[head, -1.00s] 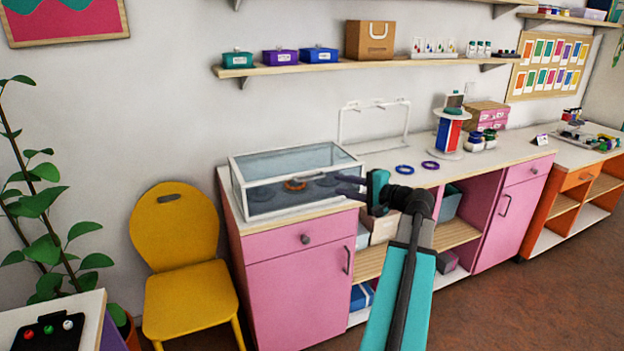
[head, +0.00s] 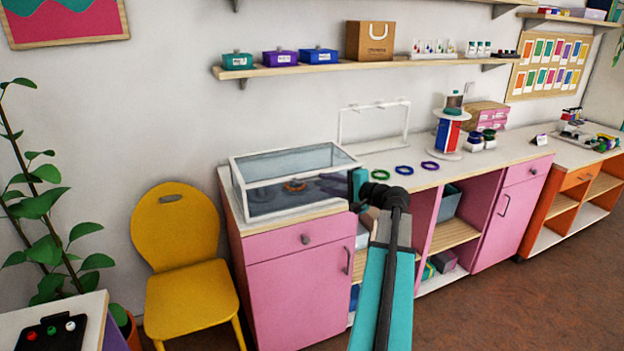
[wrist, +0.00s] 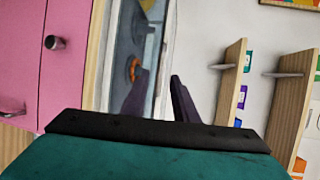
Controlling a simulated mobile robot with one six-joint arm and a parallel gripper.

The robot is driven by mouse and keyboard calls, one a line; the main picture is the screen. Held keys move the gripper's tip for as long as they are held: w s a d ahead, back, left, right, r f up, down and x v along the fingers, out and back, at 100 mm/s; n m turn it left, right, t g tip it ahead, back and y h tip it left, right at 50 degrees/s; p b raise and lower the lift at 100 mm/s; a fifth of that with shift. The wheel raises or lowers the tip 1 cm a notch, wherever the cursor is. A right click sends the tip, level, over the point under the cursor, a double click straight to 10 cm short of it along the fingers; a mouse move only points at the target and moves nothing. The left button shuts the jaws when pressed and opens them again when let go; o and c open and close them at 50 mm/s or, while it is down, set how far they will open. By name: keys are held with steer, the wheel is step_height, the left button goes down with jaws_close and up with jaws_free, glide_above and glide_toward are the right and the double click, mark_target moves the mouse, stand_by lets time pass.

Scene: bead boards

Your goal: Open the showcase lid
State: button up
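The showcase (head: 236,190) is a clear box with a white frame on the left end of the pink counter. Its clear top lid (head: 295,160) lies flat and looks closed. An orange ring (head: 294,185) lies inside on a dark display. My gripper (head: 334,184) is at the showcase's right end, its dark fingers overlapping the glass. In the wrist view my gripper (wrist: 160,86) has its fingers apart with nothing between them held. The showcase's white frame (wrist: 168,45) shows between and beyond them. I cannot tell whether a finger touches it.
Green (head: 381,174), blue (head: 404,170) and purple (head: 430,165) rings lie on the counter to the right, near a white rack (head: 341,128) and a spool (head: 447,132). A wall shelf (head: 370,64) hangs above. A yellow chair (head: 190,285) stands at the left.

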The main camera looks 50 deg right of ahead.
mark_target(312, 180)
steer(key=w, duration=0.2)
steer(key=w+f+p, duration=0.1)
steer(key=w, duration=0.4)
steer(key=shift+w+f+p, duration=0.15)
steer(key=shift+p, duration=0.15)
steer(key=shift+f, duration=0.1)
jaws_close()
